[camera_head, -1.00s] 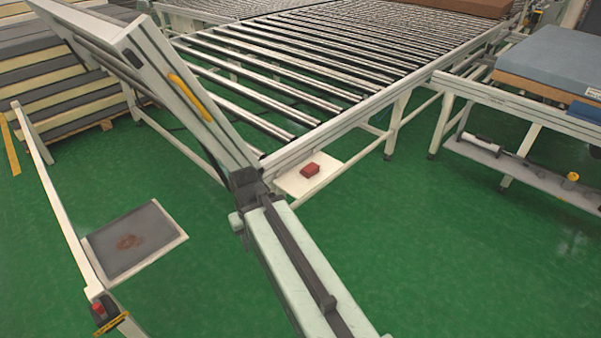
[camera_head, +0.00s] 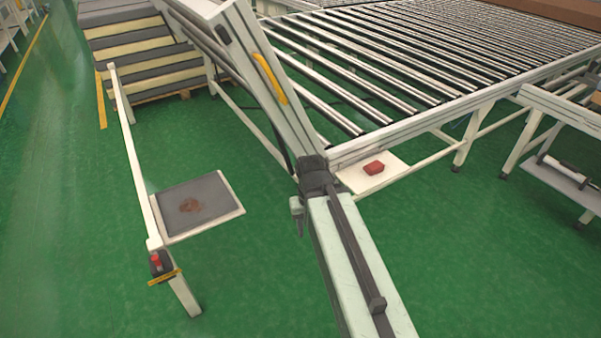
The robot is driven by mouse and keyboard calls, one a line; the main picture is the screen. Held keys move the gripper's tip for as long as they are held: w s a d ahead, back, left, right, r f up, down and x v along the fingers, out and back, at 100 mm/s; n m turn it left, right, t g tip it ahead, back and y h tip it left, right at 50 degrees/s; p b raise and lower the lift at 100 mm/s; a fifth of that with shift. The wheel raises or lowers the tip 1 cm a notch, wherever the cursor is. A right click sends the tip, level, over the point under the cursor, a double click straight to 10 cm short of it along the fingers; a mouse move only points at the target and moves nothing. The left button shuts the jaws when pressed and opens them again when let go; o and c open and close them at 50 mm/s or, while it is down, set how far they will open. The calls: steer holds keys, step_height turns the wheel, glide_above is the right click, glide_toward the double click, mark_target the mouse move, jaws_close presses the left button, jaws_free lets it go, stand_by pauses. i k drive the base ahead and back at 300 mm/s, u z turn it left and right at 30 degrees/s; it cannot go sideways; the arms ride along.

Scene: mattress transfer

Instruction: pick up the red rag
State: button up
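A small red folded item that looks like the red rag (camera_head: 374,167) lies on a white shelf (camera_head: 352,180) at the near corner of the roller conveyor. My pale arm link rises from the bottom edge to a dark joint just left of this shelf. Another long pale link with a yellow strip runs from that joint up to the top edge. No gripper fingers show, so I cannot see my gripper or whether it holds anything. The rag looks uncovered.
The roller conveyor (camera_head: 400,92) fills the upper right. A grey panel (camera_head: 215,192) with a reddish-brown patch, a white rail (camera_head: 135,165) and a post with a red button (camera_head: 156,260) stand left. Stacked mattresses (camera_head: 135,50) are behind. Green floor is open at lower right.

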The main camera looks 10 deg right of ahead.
mark_target(377, 167)
steer(key=u, duration=2.4)
steer(key=k, duration=0.9)
steer(key=z, duration=1.85)
steer(key=i, duration=1)
steer(key=u, duration=0.05)
